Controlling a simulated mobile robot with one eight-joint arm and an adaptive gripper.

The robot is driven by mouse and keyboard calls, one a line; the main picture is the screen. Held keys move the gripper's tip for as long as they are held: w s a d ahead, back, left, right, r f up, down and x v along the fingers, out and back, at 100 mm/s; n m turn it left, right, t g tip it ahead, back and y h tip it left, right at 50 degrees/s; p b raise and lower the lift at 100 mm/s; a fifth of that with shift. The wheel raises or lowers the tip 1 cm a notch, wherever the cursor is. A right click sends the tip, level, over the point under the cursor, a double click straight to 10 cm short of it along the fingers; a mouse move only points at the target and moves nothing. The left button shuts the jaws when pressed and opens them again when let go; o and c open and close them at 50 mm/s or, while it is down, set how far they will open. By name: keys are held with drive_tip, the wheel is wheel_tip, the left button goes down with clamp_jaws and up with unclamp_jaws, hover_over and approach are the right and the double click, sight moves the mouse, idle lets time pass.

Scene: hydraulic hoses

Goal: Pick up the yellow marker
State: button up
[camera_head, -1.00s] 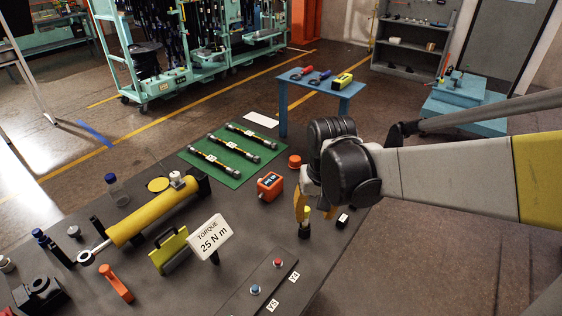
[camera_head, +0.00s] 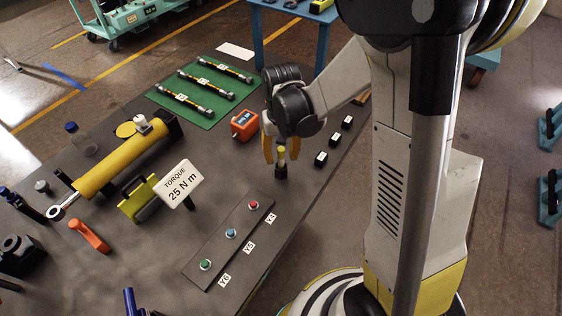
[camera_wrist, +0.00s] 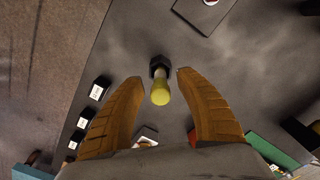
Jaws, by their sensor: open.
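The yellow marker (camera_head: 281,156) stands upright on the dark table, with a yellow upper part and a dark lower part. In the wrist view the marker (camera_wrist: 160,92) shows from above, its yellow end toward the camera. My gripper (camera_head: 281,158) is open, its orange fingers pointing down on either side of the marker's top. In the wrist view my gripper (camera_wrist: 158,76) has a finger to the left and a finger to the right of the marker, with gaps on both sides. Whether the marker is fully between the fingertips in depth is hard to tell.
An orange device (camera_head: 244,125) is left of my gripper. Small black labelled blocks (camera_head: 334,139) stand to its right. A button panel (camera_head: 228,240), a torque sign (camera_head: 182,184), a yellow cylinder (camera_head: 118,162) and a green mat (camera_head: 205,92) share the table (camera_head: 130,240).

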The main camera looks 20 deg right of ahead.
sight(281, 161)
wheel_tip(281, 161, down, 3)
drive_tip(key=shift+f+b, duration=0.1)
drive_tip(key=shift+b, duration=0.3)
drive_tip(key=shift+c, duration=0.5)
clamp_jaws()
drive_tip(key=shift+r, duration=0.55)
wheel_tip(281, 161, up, 4)
drive_tip(key=shift+s+d+f+p, duration=0.1)
drive_tip(key=shift+s+d+p, duration=0.05)
drive_tip(key=shift+p, duration=0.9)
drive_tip(key=s+d+r+p, duration=0.2)
drive_tip(key=s+d+r, duration=0.4)
drive_tip(key=s+d, duration=0.1)
drive_tip(key=shift+s+r+p, duration=0.15)
drive_tip(key=shift+s+p, duration=0.25)
drive_tip(key=shift+s, duration=0.4)
